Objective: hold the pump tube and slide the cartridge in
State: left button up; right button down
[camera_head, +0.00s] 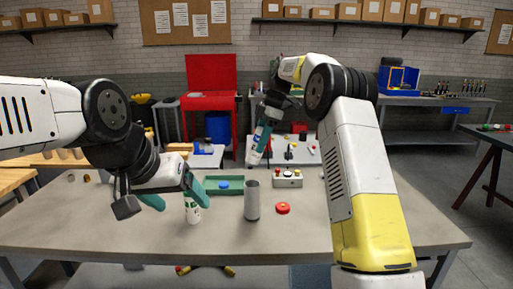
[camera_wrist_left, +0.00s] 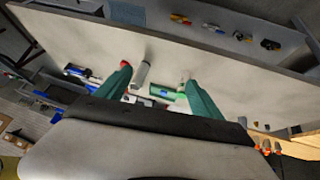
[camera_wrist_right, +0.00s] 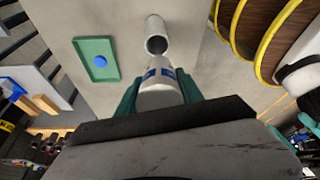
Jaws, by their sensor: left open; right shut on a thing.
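The grey pump tube (camera_head: 252,201) stands upright on the table, its open mouth facing up in the right wrist view (camera_wrist_right: 155,32). My right gripper (camera_wrist_right: 158,88) is shut on the white cartridge with blue marks (camera_wrist_right: 157,96). The cartridge (camera_head: 258,148) is tilted in the head view, above and apart from the tube. My left gripper (camera_head: 177,202) is open, left of the tube and not touching it. In the left wrist view, the tube (camera_wrist_left: 141,75) appears between the open fingers, farther off.
A white bottle with a green label (camera_head: 193,211) stands close by my left fingers. A green tray (camera_head: 238,185) holds a blue cap (camera_head: 223,186). A red cap (camera_head: 283,208) and a button box (camera_head: 288,180) sit right of the tube.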

jog(key=shift+r, duration=0.15)
pick_arm(q)
jog(key=w+d+f+m+t, duration=0.2)
jog(key=w+d+f, duration=0.15)
jog(key=w, duration=0.75)
jog(key=w+d+f+m+t, duration=0.15)
jog(key=w+f, duration=0.35)
jog(key=w, duration=0.6)
jog(key=t+h, duration=0.4)
jog(key=t, duration=0.2)
send_near(254, 185)
jog(key=shift+s+d, duration=0.4)
jog(key=shift+s, duration=0.1)
jog(key=shift+s+a+f+n+t+y, duration=0.1)
jog(key=shift+s+f+n+t+y, duration=0.3)
jog(key=shift+f+t+y, duration=0.35)
jog(key=x, duration=1.2)
jog(key=shift+r, duration=0.25)
